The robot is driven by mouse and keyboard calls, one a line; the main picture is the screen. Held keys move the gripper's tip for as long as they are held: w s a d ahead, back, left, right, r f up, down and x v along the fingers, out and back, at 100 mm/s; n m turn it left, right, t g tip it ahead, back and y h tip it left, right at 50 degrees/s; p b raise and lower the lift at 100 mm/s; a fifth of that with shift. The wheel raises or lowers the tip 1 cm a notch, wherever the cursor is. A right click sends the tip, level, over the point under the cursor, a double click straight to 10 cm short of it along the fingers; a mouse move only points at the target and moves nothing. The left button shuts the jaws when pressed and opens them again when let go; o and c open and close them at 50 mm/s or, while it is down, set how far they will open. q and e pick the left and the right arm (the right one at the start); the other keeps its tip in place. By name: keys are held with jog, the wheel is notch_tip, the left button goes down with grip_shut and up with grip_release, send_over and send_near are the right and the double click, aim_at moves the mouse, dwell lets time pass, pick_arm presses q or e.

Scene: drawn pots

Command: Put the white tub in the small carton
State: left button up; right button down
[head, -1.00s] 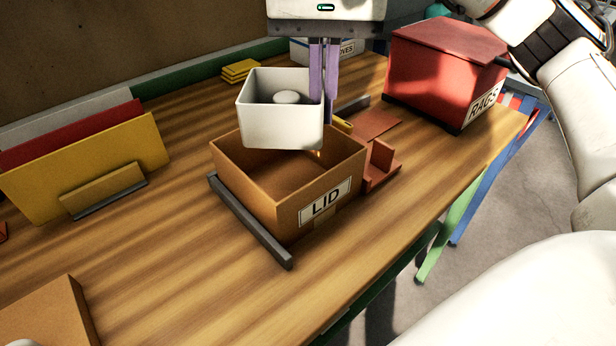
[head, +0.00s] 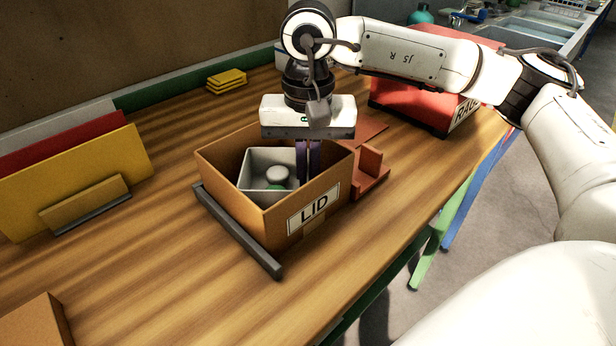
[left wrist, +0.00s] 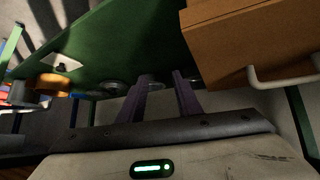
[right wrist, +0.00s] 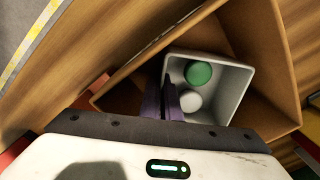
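The white tub (head: 258,158) is inside the small brown carton labelled LID (head: 268,224), its rim around the level of the carton's walls. The tub (right wrist: 240,92) holds a green round thing (right wrist: 198,73) and a white one (right wrist: 190,101). My right gripper (head: 307,178) reaches down into the carton, its fingers (right wrist: 164,88) closed on one wall of the tub. Whether the tub rests on the carton floor is hidden. My left gripper (left wrist: 162,78) is empty, its fingers apart, away from the carton and out of the head view.
A dark bar (head: 238,232) lies along the carton's near left side. A reddish-brown holder (head: 368,170) stands at its right, with the red RAGS box (head: 400,105) behind. Yellow and red folders (head: 85,175) stand at the left. Wood between folders and carton is clear.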

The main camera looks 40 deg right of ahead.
jog(key=shift+f, duration=0.15)
jog(key=c, duration=2)
grip_release()
notch_tip(320, 180, up, 12)
jog(key=shift+r+p, duration=0.25)
jog(key=shift+p, duration=0.1)
jog(key=shift+s+f, duration=0.1)
